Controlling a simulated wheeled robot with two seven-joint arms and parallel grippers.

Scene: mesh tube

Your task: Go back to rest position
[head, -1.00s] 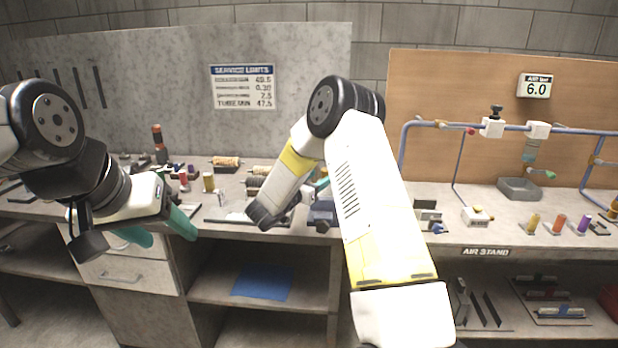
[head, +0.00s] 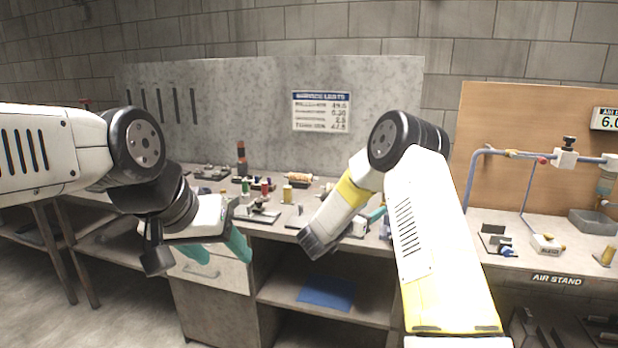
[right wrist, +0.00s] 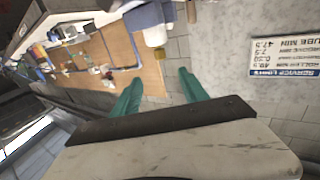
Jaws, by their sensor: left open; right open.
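My left gripper (head: 219,251) has teal fingers and hangs in front of the bench drawers in the head view, apart from the bench and holding nothing. My right gripper is mostly hidden behind my right arm in the head view. In the right wrist view its two teal fingers (right wrist: 160,95) are spread apart with nothing between them. My right forearm, white and yellow, reaches over the front edge of the workbench (head: 262,228).
The bench carries several small spools and fixtures, including a yellow cylinder (head: 287,193). A service limits sign (head: 321,111) hangs on the grey back panel. The air stand (head: 557,281) with blue pipes is at right. A blue sheet (head: 326,292) lies on the lower shelf.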

